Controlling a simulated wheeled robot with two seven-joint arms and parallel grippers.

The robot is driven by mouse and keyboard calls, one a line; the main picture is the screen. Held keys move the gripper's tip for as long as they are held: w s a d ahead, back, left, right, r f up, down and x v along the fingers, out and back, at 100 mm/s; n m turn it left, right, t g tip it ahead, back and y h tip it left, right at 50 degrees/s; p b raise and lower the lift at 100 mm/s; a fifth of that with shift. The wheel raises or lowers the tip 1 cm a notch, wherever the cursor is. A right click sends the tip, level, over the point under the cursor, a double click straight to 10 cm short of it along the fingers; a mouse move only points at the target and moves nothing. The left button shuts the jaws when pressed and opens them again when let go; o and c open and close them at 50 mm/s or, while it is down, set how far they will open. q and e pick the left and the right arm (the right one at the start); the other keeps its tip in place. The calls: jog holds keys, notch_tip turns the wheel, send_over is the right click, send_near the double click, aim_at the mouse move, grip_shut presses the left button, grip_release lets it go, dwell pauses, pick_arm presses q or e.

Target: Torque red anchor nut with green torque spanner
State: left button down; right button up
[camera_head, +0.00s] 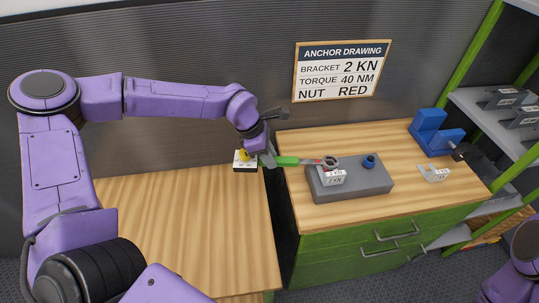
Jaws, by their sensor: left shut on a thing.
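My left gripper (268,155) is shut on the green torque spanner (287,161), near the gap between the two benches. The spanner reaches right, and its grey ring head (331,161) is over the bracket labelled 2 KN (333,178) on the grey block. A little red shows around the head, but the red anchor nut itself is mostly hidden; I cannot tell whether the ring is seated on it. My right gripper is out of view; only part of my right arm shows at the lower right.
The grey block (372,184) also bears a blue nut (369,161). A blue vise (431,133) and a loose bracket (434,174) are to the right. A small white-and-black block with a yellow top (244,160) sits left of the gripper.

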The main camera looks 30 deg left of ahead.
pick_arm(q)
jog(key=shift+f, duration=0.2)
jog(key=shift+f+b, duration=0.7)
jog(key=shift+f, duration=0.15)
jog(key=shift+w+a+r, duration=0.1)
jog(key=shift+w, duration=0.15)
jog(key=w+a+m+g, duration=0.1)
jog(key=w+m+g, duration=0.1)
jog(key=w+m, duration=0.4)
jog(key=shift+w+a+h, duration=0.3)
jog(key=shift+w+a, duration=0.05)
jog(key=shift+w, duration=0.9)
notch_tip(320, 180, up, 2)
jog(key=shift+r+p, duration=0.1)
jog(key=shift+p, duration=0.6)
